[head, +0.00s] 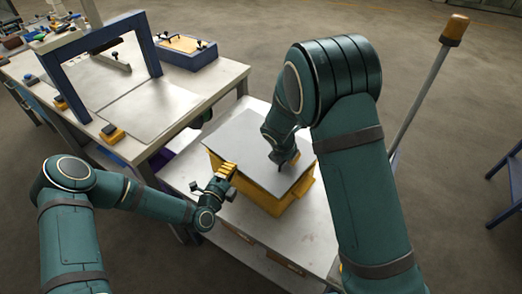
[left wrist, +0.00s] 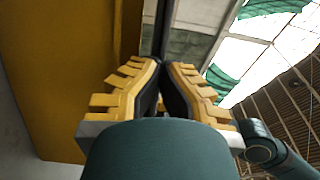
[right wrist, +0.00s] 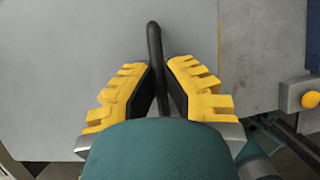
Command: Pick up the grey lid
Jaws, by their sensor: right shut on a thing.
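The grey lid (head: 252,146) lies flat on top of a yellow box (head: 262,191) on a low cart. My right gripper (head: 285,160) is over the lid, shut on its dark handle, a bar (right wrist: 154,45) that shows between the fingers in the right wrist view. The lid's surface (right wrist: 85,75) fills much of that view. My left gripper (head: 230,169) is beside the box's left side, near the lid's edge. In the left wrist view its fingers (left wrist: 161,62) are close together, with the yellow box wall (left wrist: 60,70) to their left.
A workbench (head: 200,85) stands at the upper left with a blue frame (head: 68,80) and a blue box (head: 190,53) on it. The cart top (head: 255,225) has some free room around the box. A post with an orange lamp (head: 455,30) stands at the right.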

